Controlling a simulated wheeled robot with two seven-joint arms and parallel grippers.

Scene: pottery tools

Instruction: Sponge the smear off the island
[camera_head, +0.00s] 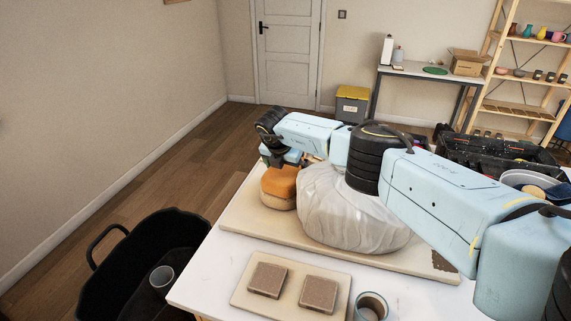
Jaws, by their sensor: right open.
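A rounded block with an orange top and a tan lower part (279,186), which looks like the sponge, sits on the left part of a pale board (262,225). My right gripper (283,160) is above and close to it, open. Its fingertips are hard to make out, and I cannot tell if they touch the block. The white-topped island (215,268) lies under the board. A dark brown rough patch (445,262) shows at the board's right front corner; I cannot tell if it is the smear. My left gripper is out of view.
A large plastic-wrapped lump (350,215) stands beside the block, under my right arm. In front are a small board (290,300) with two brown tiles and a cup (370,307). A black tub (150,255) is at the left; a black crate (495,155) is at the right.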

